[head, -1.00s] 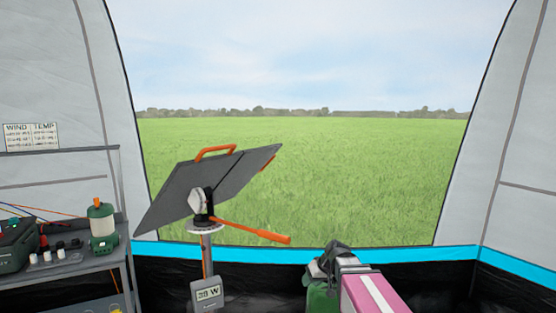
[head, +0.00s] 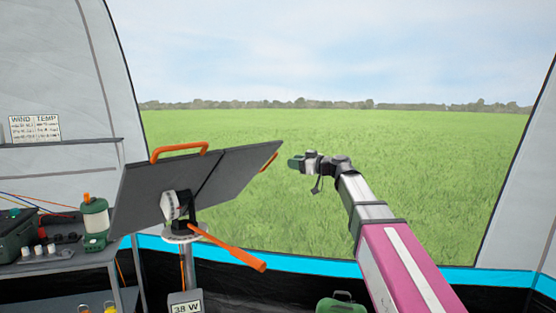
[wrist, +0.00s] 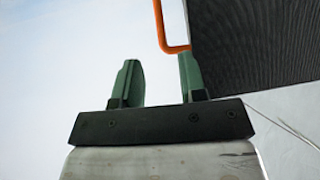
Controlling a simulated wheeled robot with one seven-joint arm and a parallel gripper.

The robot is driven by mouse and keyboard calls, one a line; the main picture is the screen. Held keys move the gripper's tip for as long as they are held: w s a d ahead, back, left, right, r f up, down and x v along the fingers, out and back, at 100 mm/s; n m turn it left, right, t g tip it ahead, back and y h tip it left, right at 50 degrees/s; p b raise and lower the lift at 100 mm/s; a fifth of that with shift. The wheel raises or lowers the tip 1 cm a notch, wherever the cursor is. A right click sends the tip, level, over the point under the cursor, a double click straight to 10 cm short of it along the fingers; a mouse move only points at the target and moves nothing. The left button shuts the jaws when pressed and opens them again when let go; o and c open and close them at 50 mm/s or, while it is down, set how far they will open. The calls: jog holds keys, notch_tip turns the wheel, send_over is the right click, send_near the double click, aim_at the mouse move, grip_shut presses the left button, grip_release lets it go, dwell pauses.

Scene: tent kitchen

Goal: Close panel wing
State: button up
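The folding solar panel stands tilted on a post, with a left wing (head: 150,190) and a right wing (head: 232,170) meeting at a seam. An orange handle (head: 268,162) sits on the right wing's outer edge; another orange handle (head: 180,150) is on top. My gripper (head: 292,162) is raised just right of the right wing's handle. In the wrist view my gripper (wrist: 160,80) is open and empty. An orange handle (wrist: 159,22) shows ahead of the fingertips, its lower bend by the right finger. The dark panel face (wrist: 255,45) fills the upper right. Contact cannot be told.
An orange lever (head: 230,246) sticks out below the panel toward the right. A shelf (head: 60,264) with a green lantern (head: 94,222) stands at the left. A green case (head: 341,303) is low at the bottom.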

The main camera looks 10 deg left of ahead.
aim_at(272, 159)
jog(key=x, duration=1)
jog(key=shift+a+f, duration=0.1)
jog(key=shift+a, duration=0.15)
grip_shut()
